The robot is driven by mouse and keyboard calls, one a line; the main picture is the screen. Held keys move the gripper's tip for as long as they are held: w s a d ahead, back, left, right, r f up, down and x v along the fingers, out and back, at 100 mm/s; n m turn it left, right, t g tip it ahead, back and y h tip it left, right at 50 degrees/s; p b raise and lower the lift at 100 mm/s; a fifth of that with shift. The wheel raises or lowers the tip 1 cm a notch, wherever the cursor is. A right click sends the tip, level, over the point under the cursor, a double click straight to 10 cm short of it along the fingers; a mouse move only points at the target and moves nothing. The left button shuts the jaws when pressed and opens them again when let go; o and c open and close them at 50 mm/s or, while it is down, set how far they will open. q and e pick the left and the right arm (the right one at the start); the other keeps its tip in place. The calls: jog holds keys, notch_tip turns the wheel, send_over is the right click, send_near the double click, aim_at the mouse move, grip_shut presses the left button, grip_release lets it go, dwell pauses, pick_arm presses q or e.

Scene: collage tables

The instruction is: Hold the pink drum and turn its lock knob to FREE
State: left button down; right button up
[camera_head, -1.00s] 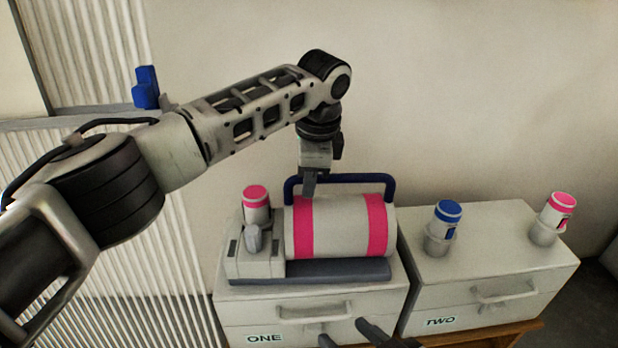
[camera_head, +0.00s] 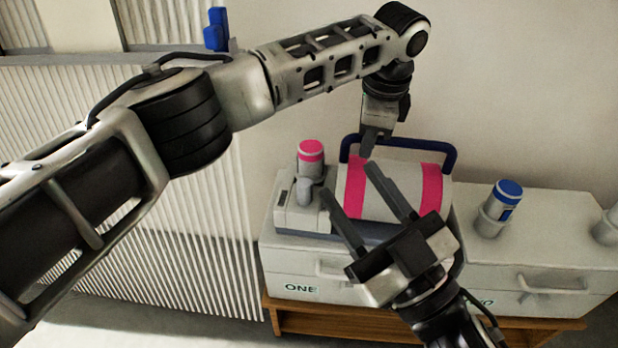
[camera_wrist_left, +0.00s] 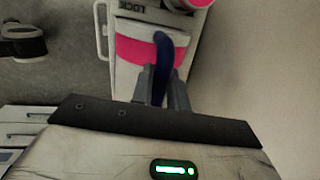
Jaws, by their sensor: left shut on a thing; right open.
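The drum (camera_head: 405,178) is white with pink bands and lies on its side in a grey cradle on cabinet ONE. My left gripper (camera_head: 369,145) is shut on its dark blue handle (camera_head: 440,150); the handle also shows between the fingers in the left wrist view (camera_wrist_left: 160,60). The grey lock knob (camera_head: 304,189) stands on the block at the drum's left end. My right gripper (camera_head: 347,180) is open and empty in front of the drum, its left fingertip just right of the knob. A label reading LOCK (camera_wrist_left: 132,4) shows in the left wrist view. The knob's exact setting is unclear.
A pink-topped canister (camera_head: 311,160) stands behind the knob. Cabinet TWO (camera_head: 545,240) at right carries a blue-topped canister (camera_head: 507,200) and another holder cut off by the edge. A wooden bench (camera_head: 340,320) is below. A ribbed panel (camera_head: 190,260) is at left.

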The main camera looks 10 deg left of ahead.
jog(key=s+a+r+n+g+y, duration=0.45)
jog(key=a+n+g+y, duration=0.35)
jog(key=n+g, duration=0.3)
jog(key=s+a+f+n+g+h, duration=0.2)
jog(key=s+a+f+n+g, duration=0.15)
jog(key=a+n+g, duration=0.55)
jog(key=n+t+h, duration=0.6)
jog(key=t+h, duration=0.6)
jog(key=h, duration=0.8)
send_near(304, 183)
jog(key=x, duration=0.4)
jog(key=shift+w+a+f, duration=0.15)
jog(key=shift+a+f, duration=0.1)
jog(key=shift+f, duration=0.15)
jog(key=x, duration=0.6)
jog(key=shift+w+d, duration=0.2)
jog(key=shift+w, duration=0.1)
jog(key=shift+w+f, duration=0.35)
jog(key=shift+f, duration=0.05)
